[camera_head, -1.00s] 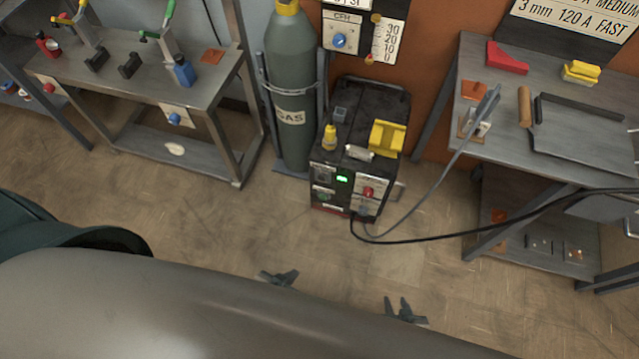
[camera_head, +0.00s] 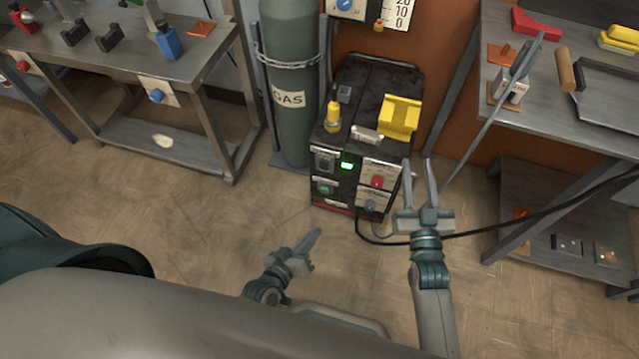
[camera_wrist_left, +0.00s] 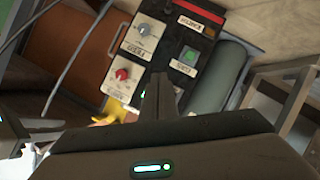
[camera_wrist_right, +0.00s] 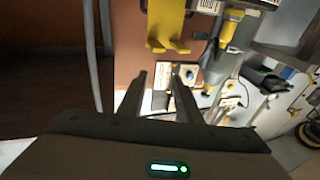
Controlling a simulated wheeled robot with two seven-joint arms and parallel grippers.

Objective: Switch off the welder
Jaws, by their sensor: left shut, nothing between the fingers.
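The welder (camera_head: 362,105) is a black box on the floor with controls on its front panel. The panel has a lit green display (camera_head: 347,166), a green button (camera_head: 325,189), a red knob (camera_head: 377,181), a grey knob (camera_head: 370,204) and a dark switch (camera_head: 323,163). The left wrist view shows the green button (camera_wrist_left: 188,53) and red knob (camera_wrist_left: 122,73) upside down. My left gripper (camera_head: 314,236) is shut and empty, below and in front of the panel, apart from it. My right gripper (camera_head: 419,166) is open and empty, just right of the welder's front.
A chained gas cylinder (camera_head: 291,80) stands left of the welder. A workbench (camera_head: 200,75) is at the left and another table (camera_head: 540,120) at the right. A black cable (camera_head: 480,230) runs from the welder to the right. Floor in front is clear.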

